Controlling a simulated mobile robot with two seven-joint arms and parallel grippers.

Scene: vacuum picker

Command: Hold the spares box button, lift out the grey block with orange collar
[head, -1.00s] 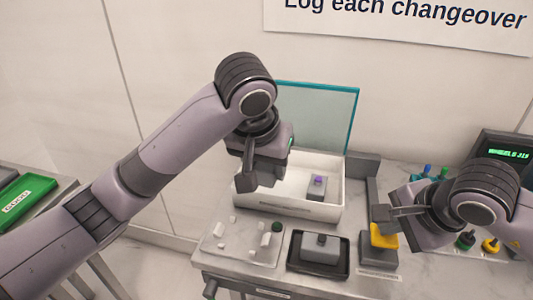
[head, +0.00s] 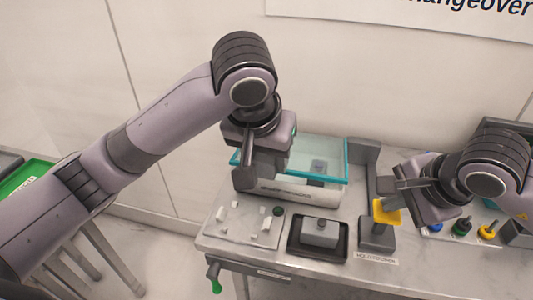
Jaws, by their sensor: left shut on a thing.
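The white spares box (head: 300,193) stands at the back of the table. Its teal-framed clear lid (head: 318,183) lies low over it. A grey block (head: 318,166) shows dimly through the lid. My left gripper (head: 255,178) is at the box's left end, shut on a grey block that its own fingers and wrist mostly hide. No orange collar shows. The yellow button paddle (head: 386,213) is above a dark stand (head: 376,236). My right gripper (head: 392,188) is just above the paddle; I cannot tell whether it touches it or whether its fingers are open.
A dark tray (head: 295,252) holds a grey block with a knob (head: 320,233). Left of it is a plate (head: 228,236) with small white pieces. Green and yellow knobs (head: 487,231) stand on the right. A green tray (head: 30,178) is at far left.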

